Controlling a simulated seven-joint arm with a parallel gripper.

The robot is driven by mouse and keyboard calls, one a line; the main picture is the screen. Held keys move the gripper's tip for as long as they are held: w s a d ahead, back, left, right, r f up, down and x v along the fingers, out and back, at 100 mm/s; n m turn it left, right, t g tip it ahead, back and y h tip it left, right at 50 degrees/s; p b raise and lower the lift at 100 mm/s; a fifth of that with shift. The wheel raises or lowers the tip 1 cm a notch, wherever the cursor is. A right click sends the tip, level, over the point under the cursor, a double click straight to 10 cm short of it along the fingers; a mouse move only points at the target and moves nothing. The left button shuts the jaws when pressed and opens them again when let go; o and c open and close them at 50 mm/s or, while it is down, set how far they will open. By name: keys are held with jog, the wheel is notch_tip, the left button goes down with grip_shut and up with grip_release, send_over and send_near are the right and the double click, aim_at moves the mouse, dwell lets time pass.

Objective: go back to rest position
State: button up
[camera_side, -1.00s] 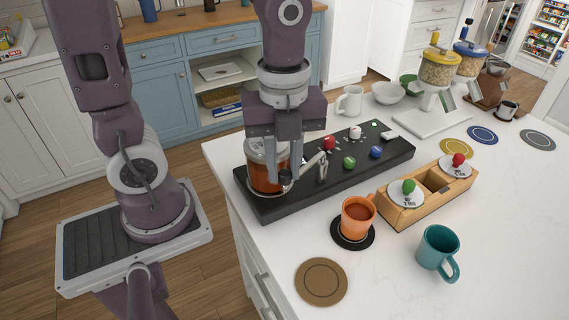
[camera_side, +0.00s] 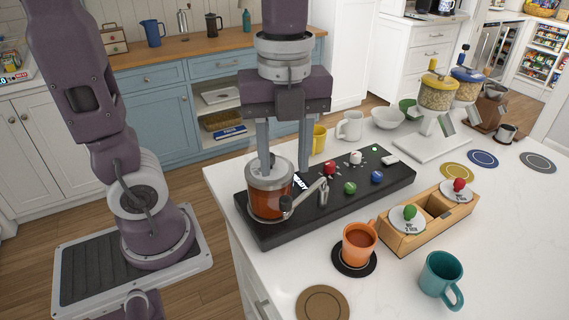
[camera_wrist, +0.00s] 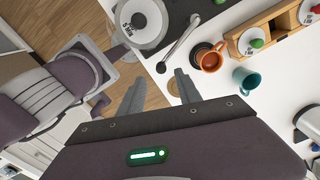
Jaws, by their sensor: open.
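My gripper (camera_side: 284,165) is open and empty. In the side view its fingers point down, just above and behind the glass-walled pot (camera_side: 270,190), which holds a reddish-brown liquid. The pot stands at the left end of the black console (camera_side: 330,200), beside a metal lever with a dark knob. A small lit display on the console reads "READY". In the wrist view the two fingers (camera_wrist: 156,92) are spread with nothing between them. The pot's lid (camera_wrist: 137,22), marked "5 MIN", lies beyond the fingertips there.
An orange mug (camera_side: 358,242) with brown liquid stands on a black coaster. A teal mug (camera_side: 440,278) and a wooden box (camera_side: 428,232) with two lidded compartments are near. Yellow (camera_side: 319,140) and white (camera_side: 350,126) mugs stand behind the console. Grain dispensers (camera_side: 437,95) stand at the back right.

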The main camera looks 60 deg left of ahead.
jog(key=s+a+n+t, duration=0.2)
jog(key=s+n, duration=0.1)
jog(key=n, duration=0.8)
jog(key=s+a+n+t, duration=0.2)
jog(key=s+n+t, duration=0.1)
jog(key=n, duration=0.7)
jog(key=shift+r+n+t, duration=0.3)
jog(key=shift+r+n, duration=0.1)
jog(key=shift+r, duration=0.05)
